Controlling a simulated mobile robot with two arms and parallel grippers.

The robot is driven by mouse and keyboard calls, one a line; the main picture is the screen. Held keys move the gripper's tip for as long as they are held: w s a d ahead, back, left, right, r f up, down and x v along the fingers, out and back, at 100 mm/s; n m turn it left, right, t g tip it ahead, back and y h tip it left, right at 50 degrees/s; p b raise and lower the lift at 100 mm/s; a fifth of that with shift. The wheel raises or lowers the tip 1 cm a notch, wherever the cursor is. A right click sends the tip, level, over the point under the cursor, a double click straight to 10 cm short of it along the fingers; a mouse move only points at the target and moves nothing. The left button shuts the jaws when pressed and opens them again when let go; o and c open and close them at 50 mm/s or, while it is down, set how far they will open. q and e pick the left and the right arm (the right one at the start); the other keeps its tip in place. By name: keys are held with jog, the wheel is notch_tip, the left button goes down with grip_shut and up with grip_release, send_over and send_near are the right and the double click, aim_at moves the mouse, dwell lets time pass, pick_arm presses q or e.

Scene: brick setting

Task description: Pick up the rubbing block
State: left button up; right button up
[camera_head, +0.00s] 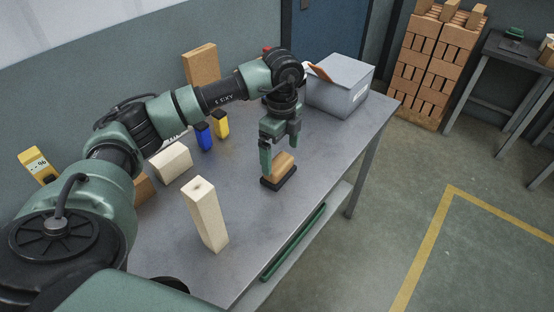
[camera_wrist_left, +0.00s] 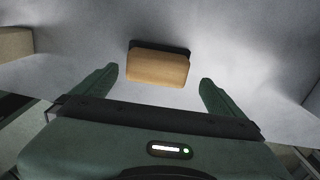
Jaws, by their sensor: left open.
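The rubbing block (camera_head: 281,170) lies on the grey table near its front edge. It has a tan wooden top on a dark base. It also shows in the left wrist view (camera_wrist_left: 158,68), ahead of the fingers and roughly centred between them. My left gripper (camera_head: 279,158) is open and points down at the block, with a finger at its left side in the head view. The wrist view shows nothing between the fingertips (camera_wrist_left: 157,76) except the block just beyond them. I cannot tell whether a finger touches it. My right gripper is not in view.
A tall pale block (camera_head: 206,216) stands left of the rubbing block on the table (camera_head: 258,218). Behind are a cream block (camera_head: 172,162), blue (camera_head: 204,137) and yellow (camera_head: 220,124) items, a brick (camera_head: 201,66) and a grey box (camera_head: 338,85). The table right of the block is clear.

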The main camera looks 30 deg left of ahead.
aim_at(279, 162)
pick_arm(q)
jog(key=f, duration=0.2)
jog(key=shift+s+f+p, duration=0.4)
jog(key=f, duration=0.2)
jog(key=shift+w+a+f, duration=0.15)
jog(key=shift+a+f, duration=0.05)
jog(key=shift+f, duration=0.5)
jog(key=shift+c, duration=0.3)
jog(key=c, duration=1.4)
jog(key=shift+w+r, duration=0.1)
jog(key=shift+r, duration=0.55)
notch_tip(279, 162, up, 19)
jog(key=shift+f+b, duration=0.1)
jog(key=shift+b, duration=0.2)
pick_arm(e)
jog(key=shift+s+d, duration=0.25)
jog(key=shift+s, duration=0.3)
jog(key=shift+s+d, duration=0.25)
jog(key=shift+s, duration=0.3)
